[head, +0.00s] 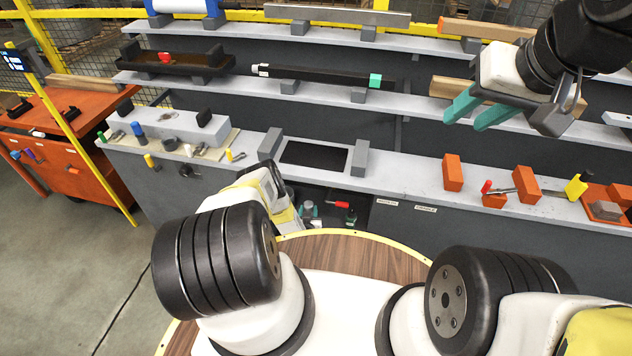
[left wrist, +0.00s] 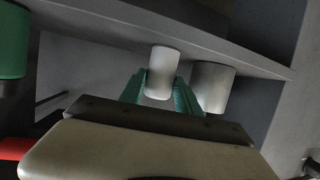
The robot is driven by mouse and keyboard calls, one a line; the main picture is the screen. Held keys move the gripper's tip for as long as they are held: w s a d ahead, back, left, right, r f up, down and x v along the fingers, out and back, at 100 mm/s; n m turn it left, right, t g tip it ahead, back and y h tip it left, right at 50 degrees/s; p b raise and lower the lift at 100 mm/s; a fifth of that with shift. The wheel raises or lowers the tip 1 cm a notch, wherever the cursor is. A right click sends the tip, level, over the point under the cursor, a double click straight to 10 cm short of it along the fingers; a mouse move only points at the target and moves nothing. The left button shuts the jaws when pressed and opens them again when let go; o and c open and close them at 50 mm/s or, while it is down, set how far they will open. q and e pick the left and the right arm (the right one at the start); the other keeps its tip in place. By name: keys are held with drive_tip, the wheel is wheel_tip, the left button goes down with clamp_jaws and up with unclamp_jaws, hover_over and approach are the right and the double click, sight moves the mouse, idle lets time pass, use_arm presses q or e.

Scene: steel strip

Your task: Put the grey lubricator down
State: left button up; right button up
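In the left wrist view, the grey lubricator (left wrist: 162,72) is a short pale grey cylinder between the teal fingers of my left gripper (left wrist: 160,95). The fingers lie close on both its sides and look shut on it. In the head view, my left gripper (head: 307,212) is low in the open bay under the counter, partly hidden by my own arm. Whether the lubricator touches a surface cannot be told. My right gripper (head: 479,112) is raised in front of the shelves at the right, its teal fingers apart with nothing between them.
A second grey cylinder (left wrist: 213,86) stands close to the right of the held one. A green cylinder (left wrist: 12,40) and a red object (left wrist: 14,149) are at the left. A grey panel edge (left wrist: 215,50) runs close behind. The counter (head: 400,180) overhangs the bay.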

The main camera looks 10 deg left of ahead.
use_arm(q)
drive_tip(key=shift+o, duration=1.3)
drive_tip(key=v, duration=1.2)
